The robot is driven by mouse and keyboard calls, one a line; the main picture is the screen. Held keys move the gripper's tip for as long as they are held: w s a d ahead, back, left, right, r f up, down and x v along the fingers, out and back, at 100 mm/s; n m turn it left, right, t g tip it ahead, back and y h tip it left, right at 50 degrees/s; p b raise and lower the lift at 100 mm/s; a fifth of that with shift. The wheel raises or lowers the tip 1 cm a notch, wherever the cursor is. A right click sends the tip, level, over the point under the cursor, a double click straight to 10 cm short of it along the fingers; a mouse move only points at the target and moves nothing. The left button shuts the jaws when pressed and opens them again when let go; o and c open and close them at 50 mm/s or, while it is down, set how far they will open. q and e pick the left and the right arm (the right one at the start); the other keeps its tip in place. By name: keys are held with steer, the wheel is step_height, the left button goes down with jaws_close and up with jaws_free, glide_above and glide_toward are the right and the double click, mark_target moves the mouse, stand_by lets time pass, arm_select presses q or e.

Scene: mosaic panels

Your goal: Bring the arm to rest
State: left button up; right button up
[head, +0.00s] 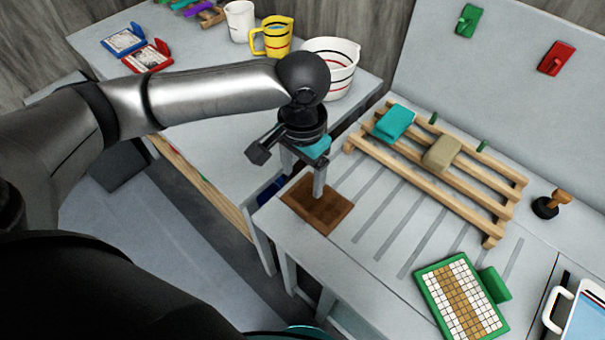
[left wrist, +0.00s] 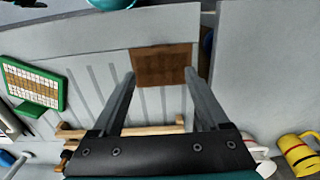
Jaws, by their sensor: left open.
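My left arm reaches in from the left in the head view. Its left gripper (head: 303,175) points down above the near left corner of the right-hand table (head: 350,262), over a brown square patch (head: 332,217). In the left wrist view the gripper (left wrist: 160,76) has its two fingers wide apart with nothing between them. The brown patch (left wrist: 165,62) lies beyond the fingertips. My right gripper is not in view.
A wooden rack (head: 470,190) holds a teal block (head: 395,121) and a tan block (head: 443,152). A green-framed mosaic panel (head: 430,285) lies in front. A white bucket (head: 340,85) and yellow jug (head: 278,38) stand behind the arm. A stamp (head: 546,206) is right.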

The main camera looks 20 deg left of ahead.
arm_select(q)
steer(key=s+d+f+m+t+h, duration=0.1)
steer(key=s+d+t+h, duration=0.15)
steer(key=d, duration=0.25)
steer(key=s+d+f+t+h, duration=0.1)
steer(key=s+d+f+h, duration=0.15)
steer(key=d, duration=0.25)
steer(key=s+a+f+n+y, duration=0.4)
steer(key=s+a, duration=0.4)
steer(key=a, duration=0.5)
step_height(320, 180, down, 25)
steer(key=s+m+g+b, duration=0.1)
steer(key=b, duration=0.5)
steer(key=s+a+f+b, duration=0.1)
steer(key=s+f+b, duration=0.1)
steer(key=s+f, duration=0.6)
steer(key=s+a+f+g+y+b, duration=0.1)
steer(key=s+f+b, duration=0.2)
steer(key=s+f, duration=0.5)
step_height(320, 180, down, 5)
steer(key=shift+r, duration=0.1)
steer(key=shift+g, duration=0.25)
